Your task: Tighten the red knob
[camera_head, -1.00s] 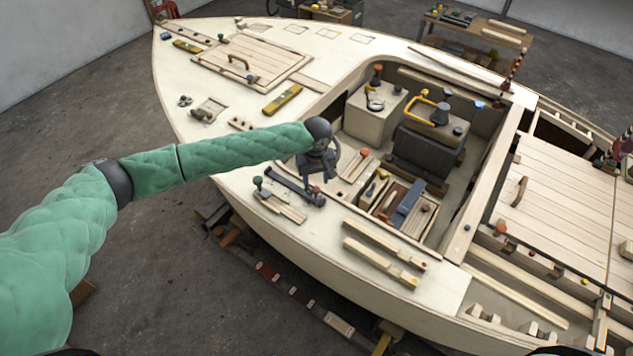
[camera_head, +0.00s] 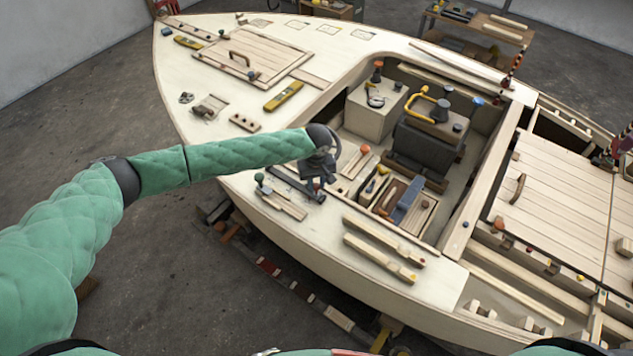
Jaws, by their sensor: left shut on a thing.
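My left gripper (camera_head: 317,186) points down at the near edge of the cockpit opening on the plywood hull (camera_head: 236,191). It is shut on the red knob, which its dark fingers hide almost wholly. The knob sits by the end of a dark bar (camera_head: 288,182) on the near side deck. How far the knob is turned cannot be seen. My right gripper is not in view.
Loose wooden strips (camera_head: 378,256) lie on the near deck. A yellow level (camera_head: 284,96) lies farther up.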

